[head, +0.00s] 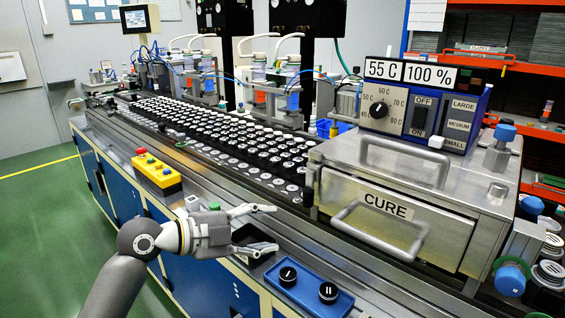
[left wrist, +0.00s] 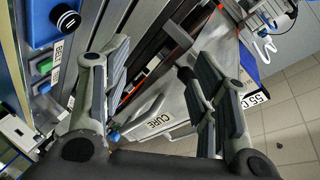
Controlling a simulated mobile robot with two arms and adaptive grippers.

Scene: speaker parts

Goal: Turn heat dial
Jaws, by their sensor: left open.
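The heat dial (head: 378,109) is a round black knob on the grey front of the blue control box (head: 420,105), ringed by temperature marks such as 60 C, 70 C and 80 C. The display (head: 384,69) above it reads 55 C. My left gripper (head: 266,228) is open and empty over the bench's front edge, left of the oven and well below and left of the dial. It also shows in the left wrist view (left wrist: 150,65), with its fingers spread. The dial cannot be made out in the left wrist view. My right gripper is in neither view.
The metal CURE oven (head: 330,155) with two bar handles stands under the control box. A blue two-button panel (head: 308,287) and a yellow button box (head: 157,173) flank my gripper.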

